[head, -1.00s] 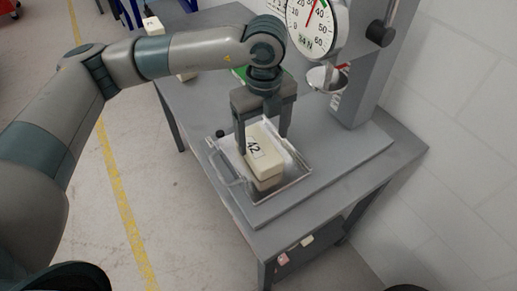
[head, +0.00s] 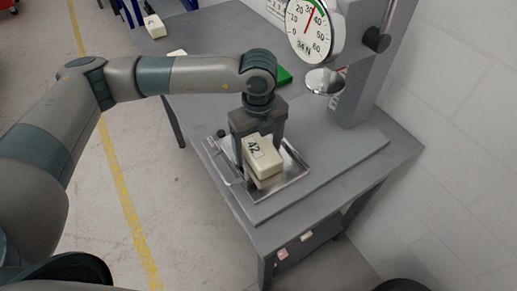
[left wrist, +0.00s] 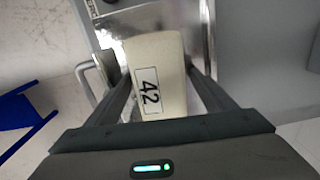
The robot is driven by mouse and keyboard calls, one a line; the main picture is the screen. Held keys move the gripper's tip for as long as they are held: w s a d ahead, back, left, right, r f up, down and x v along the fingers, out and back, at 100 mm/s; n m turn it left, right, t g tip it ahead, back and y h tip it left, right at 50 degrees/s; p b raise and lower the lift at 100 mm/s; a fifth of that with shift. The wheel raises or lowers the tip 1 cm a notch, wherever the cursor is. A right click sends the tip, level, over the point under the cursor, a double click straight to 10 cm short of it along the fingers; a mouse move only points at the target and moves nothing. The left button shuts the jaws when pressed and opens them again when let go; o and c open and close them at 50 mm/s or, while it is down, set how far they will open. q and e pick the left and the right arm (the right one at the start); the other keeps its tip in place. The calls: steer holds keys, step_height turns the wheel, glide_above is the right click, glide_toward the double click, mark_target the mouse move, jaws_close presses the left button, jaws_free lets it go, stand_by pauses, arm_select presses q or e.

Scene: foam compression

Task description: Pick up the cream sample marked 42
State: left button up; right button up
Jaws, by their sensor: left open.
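The cream sample marked 42 (head: 260,155) is a pale block with a white label, in a shallow metal tray (head: 297,172) on the grey table. It seems to rest on another cream block (head: 267,181). My left gripper (head: 259,150) points down over the sample with a finger on either side. In the left wrist view the sample (left wrist: 157,65) lies between the two open fingers (left wrist: 158,85), its label facing the camera. Whether the fingers touch it is unclear. My right gripper is not in view.
A force gauge (head: 312,25) reading in N stands on a grey column (head: 375,70) behind the tray, with a round metal plate (head: 325,82) below the dial. A green object (head: 284,77) lies behind my arm. Another cream block (head: 154,27) is on a far surface.

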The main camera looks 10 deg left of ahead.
mark_target(260, 146)
arm_select(q)
steer(key=c, duration=1.1)
steer(key=shift+c, duration=0.2)
